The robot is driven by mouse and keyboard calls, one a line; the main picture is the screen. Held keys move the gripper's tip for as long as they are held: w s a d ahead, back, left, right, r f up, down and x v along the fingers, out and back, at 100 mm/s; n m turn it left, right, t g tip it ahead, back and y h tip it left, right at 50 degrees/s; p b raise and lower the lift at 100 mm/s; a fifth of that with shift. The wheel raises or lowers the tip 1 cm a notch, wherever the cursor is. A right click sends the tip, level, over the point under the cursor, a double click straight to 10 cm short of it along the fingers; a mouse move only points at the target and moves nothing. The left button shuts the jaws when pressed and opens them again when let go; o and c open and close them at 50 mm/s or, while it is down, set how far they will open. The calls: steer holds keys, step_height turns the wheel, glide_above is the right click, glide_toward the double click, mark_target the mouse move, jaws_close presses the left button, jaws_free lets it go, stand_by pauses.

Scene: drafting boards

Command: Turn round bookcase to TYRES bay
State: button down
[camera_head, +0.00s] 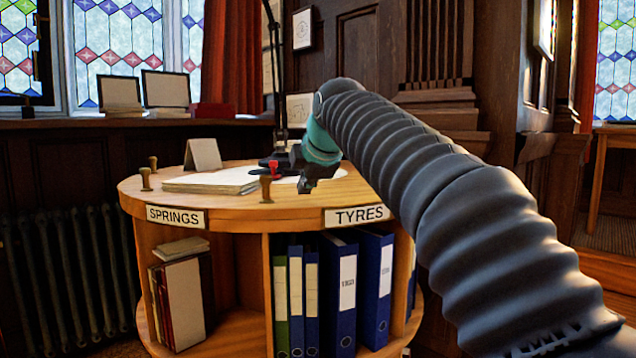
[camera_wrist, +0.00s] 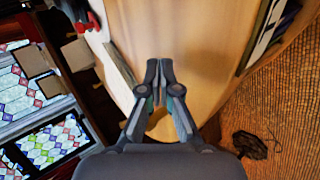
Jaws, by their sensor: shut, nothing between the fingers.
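The round wooden bookcase (camera_head: 225,212) stands in front of me. Its rim carries a SPRINGS label (camera_head: 173,216) at left and a TYRES label (camera_head: 357,216) at right. Under TYRES stand blue binders (camera_head: 375,290) and a green one (camera_head: 281,305). Under SPRINGS is a leaning stack of books (camera_head: 182,300). Short pegs rise near the rim, one at front (camera_head: 266,189) and two at left (camera_head: 146,179). My gripper (camera_head: 310,186) is low over the top, right of the front peg, partly hidden by my arm. In the wrist view my gripper (camera_wrist: 159,66) is shut and empty over the wood.
A dark lamp arm rises behind. A radiator (camera_head: 68,270) stands at left below the window sill. Wood panelling is behind.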

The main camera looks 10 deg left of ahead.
steer(key=shift+s+a, duration=0.35)
steer(key=shift+a, duration=0.55)
